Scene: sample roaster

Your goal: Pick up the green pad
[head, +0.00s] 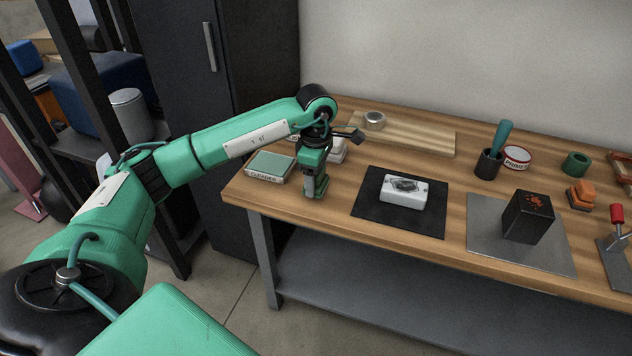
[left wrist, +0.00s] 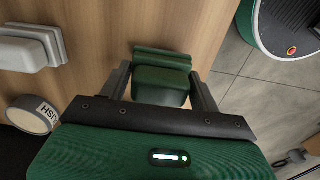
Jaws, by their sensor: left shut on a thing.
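The green pad (left wrist: 160,85) sits between the two fingers of my left gripper (left wrist: 161,92) in the left wrist view, with the wooden bench top behind it. My left gripper (head: 314,184) is shut on the pad, near the front left part of the bench in the head view. There the gripper hides much of the pad. I cannot tell whether the pad touches the bench or is just above it. My right gripper is not in view.
A green book (head: 270,166) lies left of the gripper. A white pad (left wrist: 30,48) stands close by. To the right, a black mat (head: 370,212) bears a white box (head: 404,191); beyond are a metal plate with a black block (head: 528,217) and an orange pad (head: 580,194).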

